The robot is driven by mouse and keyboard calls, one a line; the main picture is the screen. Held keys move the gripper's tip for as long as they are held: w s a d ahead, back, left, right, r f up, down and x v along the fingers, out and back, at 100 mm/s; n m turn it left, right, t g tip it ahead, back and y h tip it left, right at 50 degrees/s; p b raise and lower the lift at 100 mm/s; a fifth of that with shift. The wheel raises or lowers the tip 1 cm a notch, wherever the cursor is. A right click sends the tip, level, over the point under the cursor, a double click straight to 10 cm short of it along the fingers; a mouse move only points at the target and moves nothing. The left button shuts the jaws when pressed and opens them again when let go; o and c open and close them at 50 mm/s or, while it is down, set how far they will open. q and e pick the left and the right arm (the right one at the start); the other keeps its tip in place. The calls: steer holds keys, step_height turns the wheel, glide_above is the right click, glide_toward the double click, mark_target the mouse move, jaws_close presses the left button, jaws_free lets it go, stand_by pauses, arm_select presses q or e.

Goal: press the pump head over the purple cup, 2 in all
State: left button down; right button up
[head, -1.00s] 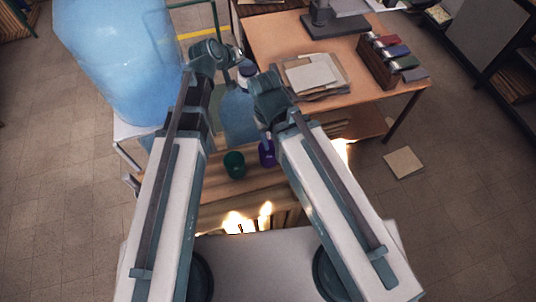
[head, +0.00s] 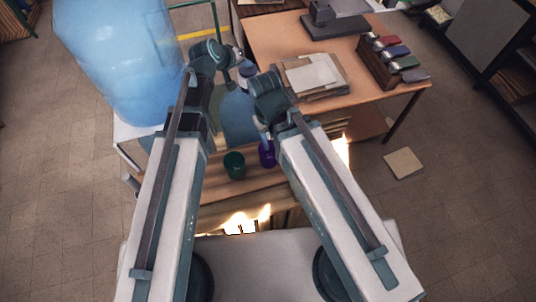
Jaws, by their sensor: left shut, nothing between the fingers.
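A translucent blue pump bottle (head: 238,118) stands on the wooden surface between my two arms. Its darker blue top (head: 247,71) shows just beside my left gripper (head: 240,62). The left gripper is shut and empty, at the height of the bottle top; I cannot tell whether it touches. A purple cup (head: 267,156) stands to the right of a green cup (head: 234,166), both in front of the bottle. My right wrist hangs above the purple cup and partly covers the bottle's right side. The right gripper's fingers are mostly hidden, and the spout is not clear.
A large blue water container (head: 115,60) stands at the left. An orange-brown table (head: 270,35) behind holds stacked papers (head: 312,74) and a wooden rack (head: 378,66) of coloured items. A square tile or board (head: 403,163) lies on the floor at right.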

mark_target(246, 70)
steer(key=shift+f, duration=0.1)
stand_by(0.5)
arm_select(q)
steer(key=shift+f+b, duration=0.45)
steer(key=shift+b, duration=0.05)
arm_select(e)
steer(key=shift+f, duration=0.4)
arm_select(q)
steer(key=shift+r, duration=0.15)
arm_select(e)
steer(key=shift+r, duration=0.2)
arm_select(q)
steer(key=shift+r+p, duration=0.25)
steer(key=shift+p, duration=0.2)
arm_select(e)
steer(key=shift+r, duration=0.25)
arm_select(q)
steer(key=shift+r, duration=0.1)
arm_select(e)
steer(key=shift+r, duration=0.1)
arm_select(q)
step_height(246, 70, up, 6)
steer(key=p, duration=0.6)
arm_select(e)
step_height(246, 70, up, 6)
steer(key=shift+f, duration=0.1)
